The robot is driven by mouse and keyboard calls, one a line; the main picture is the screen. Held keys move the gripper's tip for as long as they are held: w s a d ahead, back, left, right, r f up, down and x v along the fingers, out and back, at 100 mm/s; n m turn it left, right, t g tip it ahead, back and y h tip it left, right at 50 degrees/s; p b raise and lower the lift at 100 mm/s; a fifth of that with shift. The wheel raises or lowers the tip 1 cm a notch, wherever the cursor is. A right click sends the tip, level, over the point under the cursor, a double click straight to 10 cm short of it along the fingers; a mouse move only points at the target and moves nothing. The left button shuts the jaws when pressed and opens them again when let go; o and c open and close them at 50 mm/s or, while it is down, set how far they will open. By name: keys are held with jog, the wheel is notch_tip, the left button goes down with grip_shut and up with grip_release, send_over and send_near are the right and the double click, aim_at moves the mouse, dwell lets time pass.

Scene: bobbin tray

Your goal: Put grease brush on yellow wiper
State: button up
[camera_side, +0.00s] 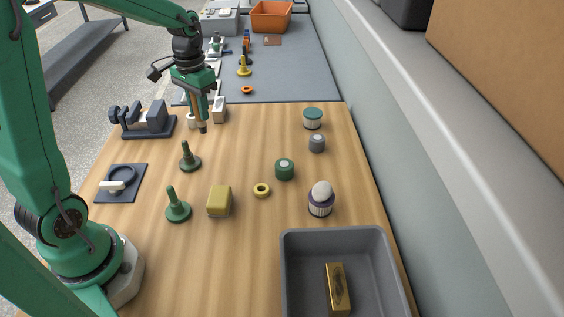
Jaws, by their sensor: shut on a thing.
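My gripper (205,115) is at the far left part of the wooden table, pointing down. It is shut on a slim brown thing with a dark lower tip, which looks like the grease brush (202,127). The brush hangs roughly upright, and its upper part is partly hidden by the jaws. I cannot tell whether its tip touches the table. A yellow block with a paler lower edge, which looks like the yellow wiper (219,199), lies on the table nearer the camera, apart from my gripper.
Two green pegs with round bases (189,157) (177,206) stand left of the wiper. A yellow ring (261,190) and a green spool (284,169) are right of it. A grey tray (290,255) holds a brass block (338,288). A dark vise-like device (145,121) stands left of my gripper.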

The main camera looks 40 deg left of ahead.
jog(key=s+d+r, duration=0.2)
jog(key=s+d, duration=0.5)
jog(key=d, duration=0.4)
jog(key=s+d+r, duration=0.2)
jog(key=s+d, duration=0.5)
jog(key=d, duration=0.5)
jog(key=shift+s+m, duration=0.2)
jog(key=shift+m, duration=0.1)
jog(key=shift+w+a, duration=0.1)
jog(key=shift+a, duration=0.05)
send_over(218, 195)
notch_tip(218, 195, down, 7)
jog(key=shift+f, duration=0.1)
jog(key=shift+f, duration=1.95)
